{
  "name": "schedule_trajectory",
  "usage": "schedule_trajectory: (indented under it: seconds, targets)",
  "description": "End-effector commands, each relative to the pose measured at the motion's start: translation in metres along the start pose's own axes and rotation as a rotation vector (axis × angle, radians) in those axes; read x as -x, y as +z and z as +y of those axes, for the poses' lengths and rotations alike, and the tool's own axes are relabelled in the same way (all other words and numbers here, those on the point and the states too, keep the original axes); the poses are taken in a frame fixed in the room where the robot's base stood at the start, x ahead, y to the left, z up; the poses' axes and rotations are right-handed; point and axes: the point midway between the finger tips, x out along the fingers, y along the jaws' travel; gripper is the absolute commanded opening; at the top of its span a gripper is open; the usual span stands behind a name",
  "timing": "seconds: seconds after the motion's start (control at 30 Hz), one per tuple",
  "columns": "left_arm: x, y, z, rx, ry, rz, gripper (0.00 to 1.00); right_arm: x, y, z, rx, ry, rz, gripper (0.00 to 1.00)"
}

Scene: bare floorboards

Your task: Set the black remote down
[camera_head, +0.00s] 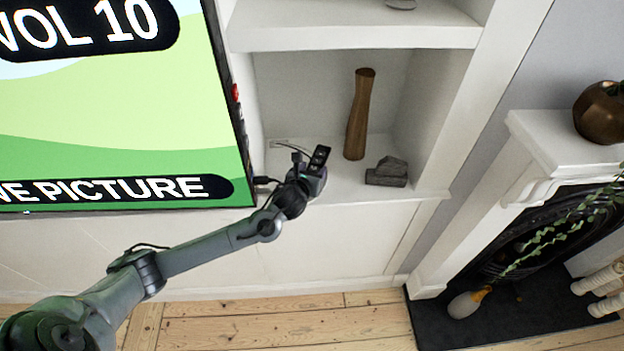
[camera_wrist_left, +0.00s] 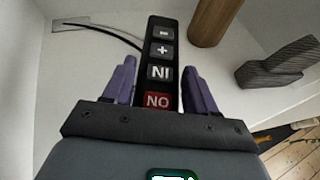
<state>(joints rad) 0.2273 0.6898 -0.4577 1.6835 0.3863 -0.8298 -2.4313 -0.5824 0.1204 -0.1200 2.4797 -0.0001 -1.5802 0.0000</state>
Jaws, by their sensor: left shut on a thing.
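The black remote (camera_wrist_left: 161,62) is between the purple fingers of my left gripper (camera_wrist_left: 160,88) in the left wrist view, with light buttons and a red button showing. In the head view the remote (camera_head: 319,157) stands up from my left gripper (camera_head: 306,172), at the front of the white shelf (camera_head: 345,183). My left gripper is shut on it. Whether the remote touches the shelf I cannot tell. My right gripper is in neither view.
A tall wooden vase (camera_head: 358,115) and a grey stone-like block (camera_head: 387,173) stand on the shelf to the right of the gripper. A large screen (camera_head: 110,120) is at the left. A cable and a wall plate lie behind the remote. A fireplace (camera_head: 530,240) is at the right.

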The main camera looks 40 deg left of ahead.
Motion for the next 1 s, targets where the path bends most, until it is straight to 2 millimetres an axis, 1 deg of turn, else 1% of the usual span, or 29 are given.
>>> schedule_trajectory:
  seconds: [0.2, 0.3, 0.77, 0.8, 0.93, 1.0]
  targets:
    - [-0.009, -0.024, 0.000, 0.001, 0.002, 0.004, 0.23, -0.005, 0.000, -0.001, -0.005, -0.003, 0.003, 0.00]
    - [-0.013, -0.034, 0.000, 0.002, 0.001, 0.002, 0.23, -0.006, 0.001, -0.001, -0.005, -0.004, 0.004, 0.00]
    - [-0.016, -0.039, 0.000, 0.000, 0.001, -0.001, 0.23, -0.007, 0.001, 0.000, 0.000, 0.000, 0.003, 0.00]
    - [-0.015, -0.038, 0.000, 0.000, 0.001, 0.000, 0.63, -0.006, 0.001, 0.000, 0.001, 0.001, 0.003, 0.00]
    - [-0.015, -0.039, 0.000, 0.000, 0.001, 0.000, 0.83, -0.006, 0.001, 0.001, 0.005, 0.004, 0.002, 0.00]
    - [-0.015, -0.039, 0.000, 0.000, 0.001, 0.000, 0.83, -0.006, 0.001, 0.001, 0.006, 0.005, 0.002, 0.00]
